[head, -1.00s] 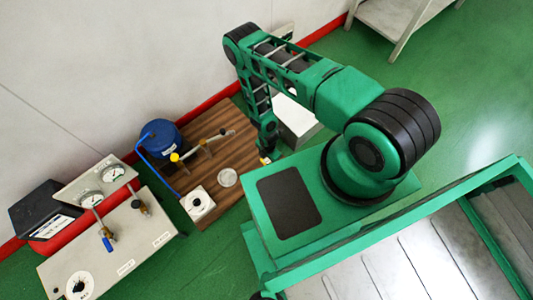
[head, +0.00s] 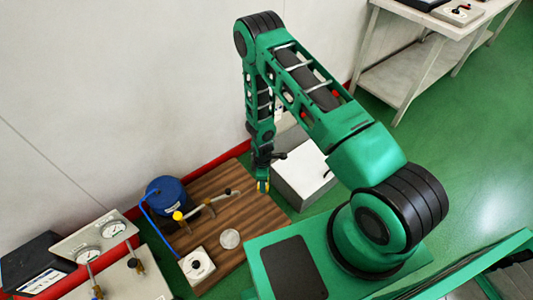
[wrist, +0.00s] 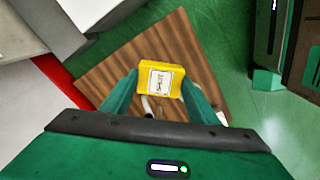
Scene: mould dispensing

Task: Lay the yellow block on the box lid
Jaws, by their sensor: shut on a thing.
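The yellow block (wrist: 160,80) with a white printed label sits between the fingertips of my gripper (wrist: 160,92) in the wrist view. The fingers are shut on its two sides. In the head view my gripper (head: 262,184) hangs near the far right part of the wooden board, with a bit of the yellow block (head: 263,187) showing at its tip. The pale box (head: 302,180) stands on the floor just right of my gripper, its flat lid partly hidden behind my arm. In the wrist view a pale box (wrist: 48,25) shows at the upper left, apart from the block.
The wooden board (head: 255,222) carries a blue container (head: 166,193), a pipe with a yellow knob, a clear disc (head: 229,239) and a white square unit (head: 197,265). A gauge panel (head: 102,240) stands left. The wall is behind; a table (head: 415,60) is upper right.

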